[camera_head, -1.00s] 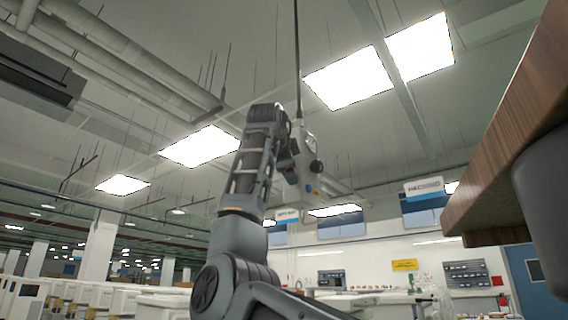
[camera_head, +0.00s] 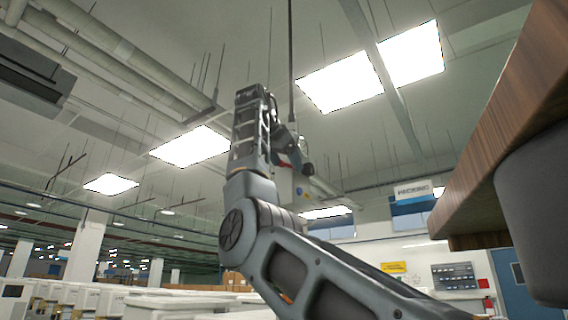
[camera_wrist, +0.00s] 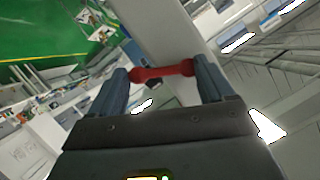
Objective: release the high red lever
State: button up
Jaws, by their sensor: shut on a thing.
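The red lever (camera_wrist: 150,73) shows in the wrist view as a red bar running across between the two fingers. My gripper (camera_wrist: 163,76) is shut on it, with a grey finger at each end. In the head view a small patch of red (camera_head: 283,164) shows beside the end of my raised arm, against a pale hanging box (camera_head: 301,186) with a dark knob. The box hangs on a dark vertical cable from the ceiling. My arm hides part of the box and most of the lever.
A wooden tabletop edge (camera_head: 505,130) with a dark rounded part below it juts in at the right, close to the camera. White carts (camera_head: 165,303) stand in rows at lower left. The air around the hanging box looks free.

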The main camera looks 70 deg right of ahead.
jog(key=shift+s+n+g, duration=0.1)
jog(key=shift+n+g, duration=0.2)
dwell(0.4)
jog(key=o, duration=1.4)
jog(key=shift+r, duration=0.1)
jog(key=shift+r, duration=0.1)
jog(key=v, duration=0.7)
jog(key=shift+a+b, duration=0.25)
jog(key=shift+b, duration=0.1)
jog(key=shift+r, duration=0.1)
